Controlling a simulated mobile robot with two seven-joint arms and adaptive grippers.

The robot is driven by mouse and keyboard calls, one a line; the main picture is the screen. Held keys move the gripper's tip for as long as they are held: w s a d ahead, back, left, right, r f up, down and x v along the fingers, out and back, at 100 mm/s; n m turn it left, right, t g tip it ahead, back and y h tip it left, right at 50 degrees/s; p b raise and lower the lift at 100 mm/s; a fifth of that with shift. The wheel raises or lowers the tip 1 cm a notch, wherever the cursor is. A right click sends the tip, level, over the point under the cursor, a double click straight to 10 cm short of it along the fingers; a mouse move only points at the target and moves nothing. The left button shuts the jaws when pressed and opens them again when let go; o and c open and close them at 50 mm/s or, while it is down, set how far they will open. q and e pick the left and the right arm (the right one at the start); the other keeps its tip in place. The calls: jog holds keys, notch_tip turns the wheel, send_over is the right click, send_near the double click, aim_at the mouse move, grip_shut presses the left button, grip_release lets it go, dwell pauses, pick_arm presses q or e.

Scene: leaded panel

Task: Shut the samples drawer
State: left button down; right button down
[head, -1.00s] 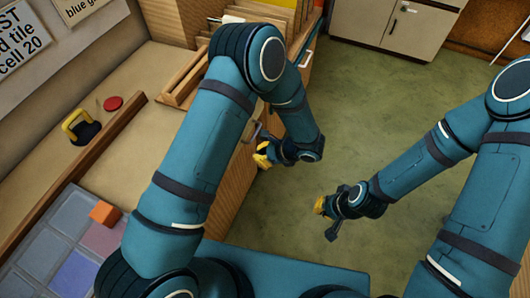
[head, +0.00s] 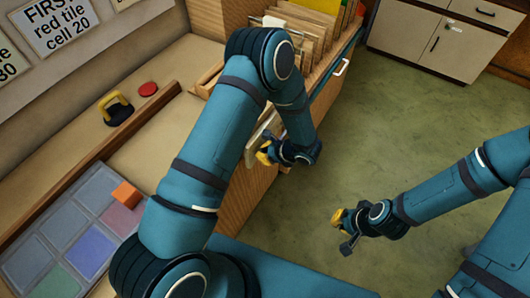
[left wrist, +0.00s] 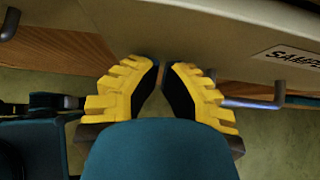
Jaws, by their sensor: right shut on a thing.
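The samples drawer has a cream front (left wrist: 225,35) with a label starting "SAMP" (left wrist: 290,55) and a grey bar handle (left wrist: 250,103) in the left wrist view. In the head view its pale front (head: 262,135) shows beside the wooden cabinet, partly hidden by my left arm; how far it stands out is unclear. My left gripper (left wrist: 163,68) has its yellow-padded fingers together at the tips, close to the drawer front and left of the handle; contact cannot be told. It also shows in the head view (head: 266,153). My right gripper (head: 342,222) is shut on a small dark grey thing (head: 348,246) over the floor.
The cabinet top holds a rack of upright boards (head: 305,45). On the bench are a yellow-handled black tool (head: 117,110), a red disc (head: 148,89), an orange block (head: 126,194) and a tile panel (head: 60,235). Another cabinet (head: 440,40) stands at the back. The green floor between is clear.

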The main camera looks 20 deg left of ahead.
aim_at(257, 146)
pick_arm(q)
jog(key=a, duration=0.2)
jog(key=w+a+b, duration=0.1)
jog(key=a, duration=0.2)
jog(key=shift+d, duration=0.1)
pick_arm(e)
jog(key=shift+s+f, duration=0.15)
jog(key=shift+f, duration=0.3)
